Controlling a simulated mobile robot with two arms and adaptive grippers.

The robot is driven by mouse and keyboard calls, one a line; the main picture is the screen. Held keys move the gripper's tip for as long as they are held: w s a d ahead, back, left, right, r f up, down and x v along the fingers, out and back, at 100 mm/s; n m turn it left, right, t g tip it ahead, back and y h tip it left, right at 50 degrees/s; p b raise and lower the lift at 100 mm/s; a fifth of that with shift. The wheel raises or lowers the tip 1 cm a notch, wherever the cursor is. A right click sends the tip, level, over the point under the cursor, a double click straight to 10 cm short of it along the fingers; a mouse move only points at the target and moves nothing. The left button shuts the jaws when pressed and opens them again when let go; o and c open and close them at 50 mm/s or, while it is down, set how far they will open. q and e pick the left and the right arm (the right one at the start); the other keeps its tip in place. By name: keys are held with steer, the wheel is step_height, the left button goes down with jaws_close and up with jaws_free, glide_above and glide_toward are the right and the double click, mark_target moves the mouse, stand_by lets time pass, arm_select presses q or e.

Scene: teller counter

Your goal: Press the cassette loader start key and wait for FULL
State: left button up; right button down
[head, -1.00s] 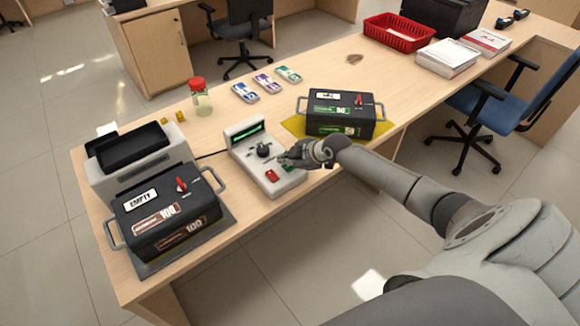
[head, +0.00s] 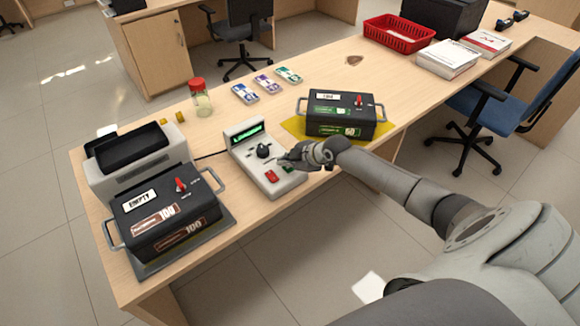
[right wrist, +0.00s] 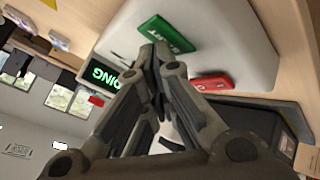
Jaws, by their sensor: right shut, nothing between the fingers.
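The grey control box (head: 243,153) stands mid-counter with a lit green display (head: 245,134), a black knob (head: 264,151), a red key (head: 271,176) and a green START key (right wrist: 167,33). In the right wrist view the display (right wrist: 104,75) shows upside-down letters ending in "DING"; the rest is hidden. My right gripper (head: 284,160) is shut and empty at the box's right side. In the right wrist view its fingertips (right wrist: 154,50) are at the green key; contact cannot be told. A black cassette (head: 167,215) labelled EMPTY sits at the loader (head: 108,184). My left gripper is out of view.
Another black cassette (head: 340,115) with green labels sits on a yellow mat (head: 296,127), close to my right forearm. Banknote bundles (head: 266,84) and a red-lidded jar (head: 201,98) lie behind the box. A red basket (head: 398,33) and paper stacks stand farther back.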

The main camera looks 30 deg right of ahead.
mark_target(288, 169)
stand_by(0.5)
steer(key=shift+r+p, duration=0.65)
steer(key=shift+r, duration=0.1)
step_height(288, 169, up, 5)
steer(key=p, duration=0.4)
stand_by(0.7)
